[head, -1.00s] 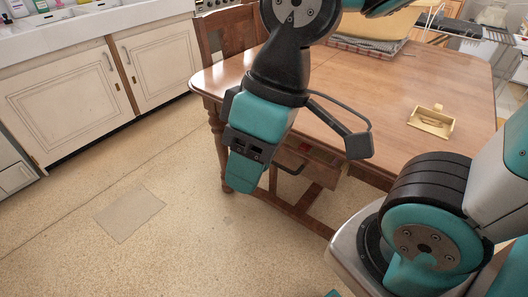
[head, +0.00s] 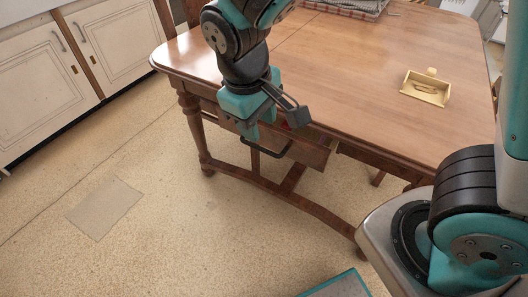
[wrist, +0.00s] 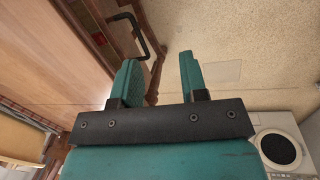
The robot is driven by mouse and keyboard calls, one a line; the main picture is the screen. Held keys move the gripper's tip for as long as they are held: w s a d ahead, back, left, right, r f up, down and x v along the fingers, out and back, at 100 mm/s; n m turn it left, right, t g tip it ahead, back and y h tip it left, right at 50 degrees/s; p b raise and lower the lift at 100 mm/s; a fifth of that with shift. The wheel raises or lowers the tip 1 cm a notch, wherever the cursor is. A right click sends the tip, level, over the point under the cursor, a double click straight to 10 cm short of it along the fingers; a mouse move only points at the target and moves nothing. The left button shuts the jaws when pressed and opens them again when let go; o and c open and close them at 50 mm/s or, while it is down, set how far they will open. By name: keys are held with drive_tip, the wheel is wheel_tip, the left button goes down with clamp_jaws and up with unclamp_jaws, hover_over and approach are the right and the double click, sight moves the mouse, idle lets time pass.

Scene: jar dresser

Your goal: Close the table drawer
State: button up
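The wooden table (head: 352,98) has a drawer (head: 312,152) standing partly pulled out of its near side. Its front carries a black bar handle (head: 272,152). In the wrist view, the handle (wrist: 148,40) shows at the top, just beyond and left of the fingers. My gripper (head: 252,132) is in front of the drawer's left part and hides some of it. In the wrist view my gripper (wrist: 160,65) has two teal fingers apart with nothing between them. I cannot tell whether the gripper touches the drawer.
A yellow box (head: 427,90) and a checked cloth (head: 345,6) lie on the tabletop. White cabinets (head: 45,80) stand at the left. The floor left of the table is clear apart from a flat square patch (head: 104,208). A white appliance (wrist: 280,140) shows in the wrist view.

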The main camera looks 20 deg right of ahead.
drive_tip(key=w+a+f+t+h+b, duration=0.2)
drive_tip(key=f+h, duration=0.1)
drive_tip(key=f, duration=0.3)
drive_tip(key=w+a+f+t+h+b, duration=0.1)
drive_tip(key=w+a+f+h, duration=0.15)
drive_tip(key=f, duration=0.45)
drive_tip(key=n+t+h+b, duration=0.1)
drive_tip(key=t+h+b, duration=0.2)
drive_tip(key=t+h, duration=0.25)
approach(258, 149)
drive_tip(key=b+x, duration=0.3)
drive_tip(key=b, duration=0.4)
drive_tip(key=b+x, duration=0.4)
drive_tip(key=b, duration=0.3)
drive_tip(key=b+x, duration=0.3)
drive_tip(key=b, duration=0.4)
drive_tip(key=shift+w+d+f, duration=0.1)
drive_tip(key=shift+f, duration=0.2)
drive_tip(key=shift+w+d+r+b, duration=0.15)
drive_tip(key=shift+d+b, duration=0.1)
drive_tip(key=shift+b, duration=0.1)
clamp_jaws()
